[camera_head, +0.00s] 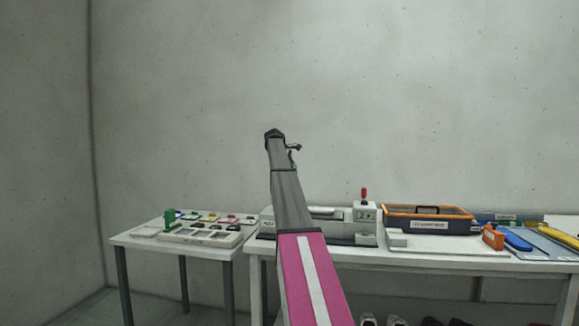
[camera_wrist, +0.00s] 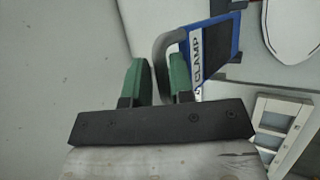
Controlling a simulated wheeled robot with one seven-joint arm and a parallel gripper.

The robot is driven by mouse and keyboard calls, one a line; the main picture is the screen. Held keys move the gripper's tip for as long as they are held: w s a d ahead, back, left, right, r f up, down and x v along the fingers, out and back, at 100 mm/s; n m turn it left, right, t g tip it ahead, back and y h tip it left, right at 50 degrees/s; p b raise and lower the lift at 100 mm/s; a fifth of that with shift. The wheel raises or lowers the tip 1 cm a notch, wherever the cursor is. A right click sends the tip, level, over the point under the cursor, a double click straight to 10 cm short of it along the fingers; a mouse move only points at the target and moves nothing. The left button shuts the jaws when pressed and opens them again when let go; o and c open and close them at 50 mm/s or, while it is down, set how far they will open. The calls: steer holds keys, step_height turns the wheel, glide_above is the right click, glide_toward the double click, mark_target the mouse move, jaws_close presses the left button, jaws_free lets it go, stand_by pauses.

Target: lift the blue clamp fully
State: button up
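In the wrist view the blue clamp (camera_wrist: 232,38) shows at upper centre, tilted, with a white "CLAMP" label and a curved grey handle. My gripper (camera_wrist: 160,75) has two green fingers set apart. The right finger hides part of the handle and of the clamp's lower end. In the head view my arm stretches away and upward, with its dark end high against the wall. My fingertips and the clamp cannot be made out there.
A small left table holds a white compartment tray (camera_head: 200,236) and a green stand (camera_head: 170,220). The long white table holds a machine with a red knob (camera_head: 364,194), an orange-rimmed crate (camera_head: 428,220), an orange block (camera_head: 493,237) and a blue item (camera_head: 515,239). Shoes lie below.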

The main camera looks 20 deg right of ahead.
steer(key=shift+s+f, duration=0.25)
steer(key=shift+f, duration=0.15)
steer(key=v, duration=1.1)
steer(key=shift+w+r, duration=0.2)
steer(key=shift+r, duration=0.1)
